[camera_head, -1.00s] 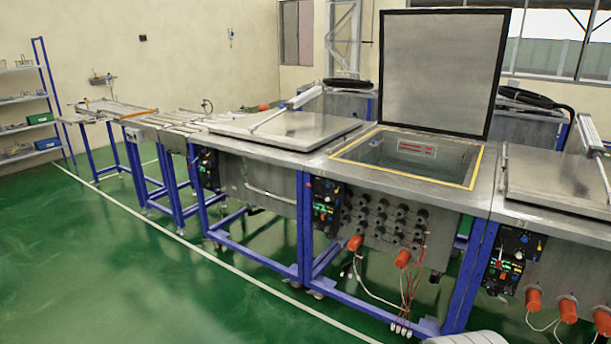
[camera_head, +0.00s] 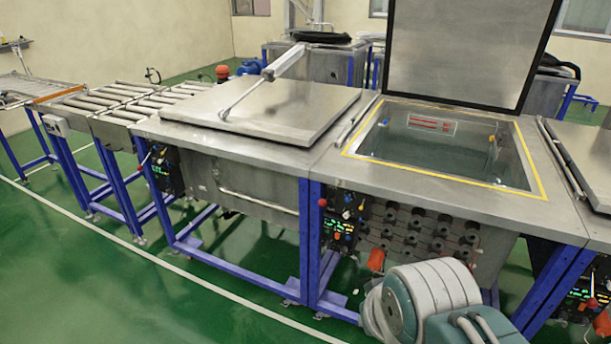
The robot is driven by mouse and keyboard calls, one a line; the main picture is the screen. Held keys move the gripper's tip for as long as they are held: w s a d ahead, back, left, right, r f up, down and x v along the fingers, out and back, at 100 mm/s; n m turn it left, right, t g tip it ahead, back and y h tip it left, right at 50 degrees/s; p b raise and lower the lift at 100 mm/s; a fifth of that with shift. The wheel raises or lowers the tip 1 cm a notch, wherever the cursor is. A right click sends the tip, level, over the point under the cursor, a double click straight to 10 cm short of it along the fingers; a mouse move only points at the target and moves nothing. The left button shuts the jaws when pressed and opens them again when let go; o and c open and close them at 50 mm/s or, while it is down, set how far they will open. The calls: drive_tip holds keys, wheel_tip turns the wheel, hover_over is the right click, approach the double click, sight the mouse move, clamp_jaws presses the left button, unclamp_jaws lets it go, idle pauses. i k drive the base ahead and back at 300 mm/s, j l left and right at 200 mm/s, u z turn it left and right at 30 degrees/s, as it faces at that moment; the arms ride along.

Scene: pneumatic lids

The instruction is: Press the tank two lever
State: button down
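Several steel tanks stand in a row. The middle tank (camera_head: 330,170) has its lid (camera_head: 465,45) raised, showing the inside with a yellow rim. The tank to its left has a closed lid (camera_head: 262,108). The middle control panel (camera_head: 344,222) has a small red knob (camera_head: 322,202) at its upper left. Another panel (camera_head: 165,170) sits on the left tank, and part of a third panel (camera_head: 585,298) shows at lower right. No label tells which tank is number two. My arm fills the lower right and hides part of the middle tank's front. My gripper is not in view.
Blue frame legs (camera_head: 308,240) stand along the tank fronts. A roller conveyor (camera_head: 125,100) joins at left. An orange plug (camera_head: 376,259) sticks out beside the middle panel. The green floor (camera_head: 110,285) in front is clear at left.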

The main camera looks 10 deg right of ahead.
sight(322, 202)
drive_tip(key=i+j, duration=0.25)
drive_tip(key=i, duration=0.25)
drive_tip(key=i+j, duration=0.2)
drive_tip(key=i, duration=0.35)
drive_tip(key=z, duration=0.05)
